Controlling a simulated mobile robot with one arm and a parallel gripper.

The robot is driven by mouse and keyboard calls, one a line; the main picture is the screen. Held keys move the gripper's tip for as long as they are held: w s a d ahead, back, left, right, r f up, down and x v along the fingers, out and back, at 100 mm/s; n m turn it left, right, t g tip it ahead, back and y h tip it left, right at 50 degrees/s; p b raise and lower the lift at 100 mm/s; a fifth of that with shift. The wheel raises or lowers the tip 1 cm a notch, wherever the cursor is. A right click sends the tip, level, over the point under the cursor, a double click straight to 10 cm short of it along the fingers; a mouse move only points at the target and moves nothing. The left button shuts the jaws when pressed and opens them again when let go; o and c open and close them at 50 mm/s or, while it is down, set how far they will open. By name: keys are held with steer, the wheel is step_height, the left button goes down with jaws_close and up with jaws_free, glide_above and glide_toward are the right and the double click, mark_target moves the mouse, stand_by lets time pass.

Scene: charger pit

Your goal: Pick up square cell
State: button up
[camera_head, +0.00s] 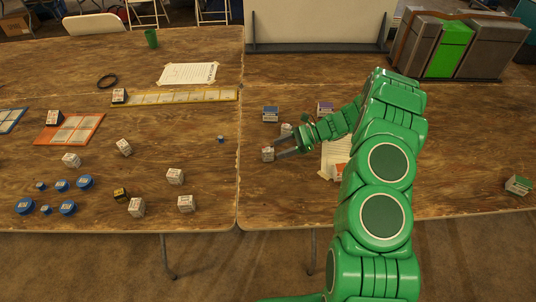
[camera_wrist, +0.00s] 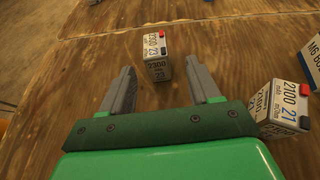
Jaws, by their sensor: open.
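My gripper (camera_head: 281,147) is open and empty, low over the right table, its fingers pointing left. In the wrist view, a white square cell with a red corner, marked 2300 and 23 (camera_wrist: 157,58), stands just past the fingertips, roughly in line with the gap between them (camera_wrist: 162,72). It shows in the head view (camera_head: 267,155) left of the fingertips. A second white cell, marked 2100 and 21 (camera_wrist: 280,105), stands outside the right finger in the wrist view. It also shows in the head view (camera_head: 286,129), partly hidden by the gripper.
A paper sheet (camera_head: 333,155) lies partly under my arm. The table seam (camera_head: 238,165) runs left of the near cell. Several white cells (camera_head: 175,176) stand on the left table.

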mark_target(264, 155)
steer(key=shift+x, duration=3.9)
steer(key=shift+s, duration=0.2)
steer(key=c, duration=1.1)
steer(key=shift+c, duration=0.2)
